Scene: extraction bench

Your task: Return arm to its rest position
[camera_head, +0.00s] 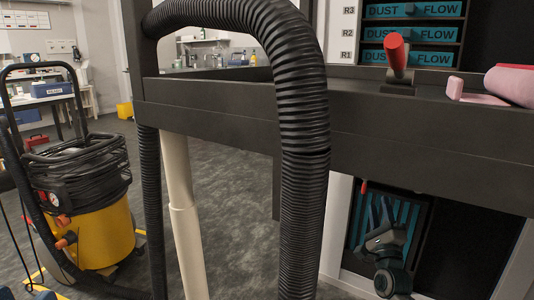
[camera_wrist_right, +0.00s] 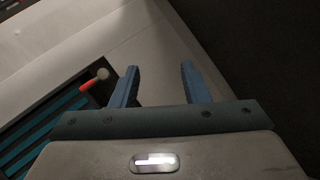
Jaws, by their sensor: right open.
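My right gripper (camera_wrist_right: 160,84) is open in the right wrist view, with nothing between its two blue fingers. It faces a pale panel. In the head view my right arm and gripper (camera_head: 384,240) show small and dark below the bench, in front of a teal-slatted unit (camera_head: 372,215); its fingers are hard to make out there. The teal-slatted unit also shows at the left of the right wrist view (camera_wrist_right: 45,135), with a red-orange handle (camera_wrist_right: 93,82) beside the gripper, apart from it. My left gripper is not in view.
A thick black ribbed hose (camera_head: 305,150) arches over the dark bench edge (camera_head: 220,108). A red-topped lever (camera_head: 397,55) and a pink roll (camera_head: 512,84) are on the bench. Teal "DUST FLOW" slots (camera_head: 412,34) are behind. A yellow vacuum (camera_head: 100,232) stands left on the floor.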

